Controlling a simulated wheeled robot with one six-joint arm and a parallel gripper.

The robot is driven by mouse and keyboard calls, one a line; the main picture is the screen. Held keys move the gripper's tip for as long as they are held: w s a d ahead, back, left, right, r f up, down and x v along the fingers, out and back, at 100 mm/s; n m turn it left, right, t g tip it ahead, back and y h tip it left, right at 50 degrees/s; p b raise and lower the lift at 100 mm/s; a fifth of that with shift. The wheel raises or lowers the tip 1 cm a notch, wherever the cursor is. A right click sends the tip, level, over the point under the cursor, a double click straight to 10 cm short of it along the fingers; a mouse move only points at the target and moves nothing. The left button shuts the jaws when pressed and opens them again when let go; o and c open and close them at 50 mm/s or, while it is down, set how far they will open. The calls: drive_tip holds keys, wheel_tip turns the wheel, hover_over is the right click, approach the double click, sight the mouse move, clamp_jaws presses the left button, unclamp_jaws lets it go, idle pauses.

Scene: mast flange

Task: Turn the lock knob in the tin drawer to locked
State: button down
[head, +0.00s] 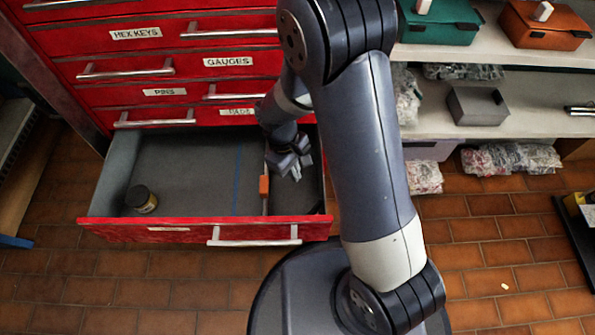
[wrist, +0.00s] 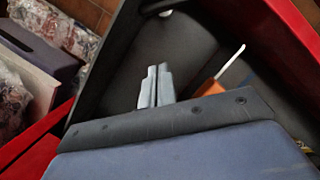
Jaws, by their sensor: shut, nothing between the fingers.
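The open red drawer (head: 110,231) is pulled out low in the cabinet. A dark round tin (head: 140,200) with a yellowish band stands at its front left. An orange piece (head: 264,186) sits by a thin pale strip near the drawer's right side; in the wrist view this orange piece (wrist: 207,88) is right of the fingers. My gripper (head: 294,170) is down at the drawer's right part, shut and empty, apart from the orange piece. Its fingertips (wrist: 155,72) point into the dark compartment. I cannot tell which part is the lock knob or its setting.
Shut labelled drawers (head: 135,34) rise behind the open one. To the right, a pale shelf (head: 450,130) holds a grey box (head: 477,106) and plastic-wrapped packs. A green case (head: 440,25) and an orange case (head: 540,27) stand above. Tiled floor (head: 130,285) lies in front.

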drive_tip(key=s+d+f+b, duration=0.3)
drive_tip(key=d+f, duration=0.1)
drive_tip(key=f, duration=0.1)
drive_tip(key=shift+s+f, duration=0.3)
drive_tip(key=shift+f, duration=0.1)
drive_tip(key=shift+d, duration=0.1)
drive_tip(key=shift+s+d+m, duration=0.3)
drive_tip(key=shift+d+m, duration=0.2)
drive_tip(key=shift+m, duration=0.3)
drive_tip(key=p+v, duration=0.4)
drive_tip(key=v, duration=0.6)
drive_tip(key=shift+w+r+p, duration=0.2)
drive_tip(key=shift+r+p, duration=0.2)
drive_tip(key=shift+f, duration=0.1)
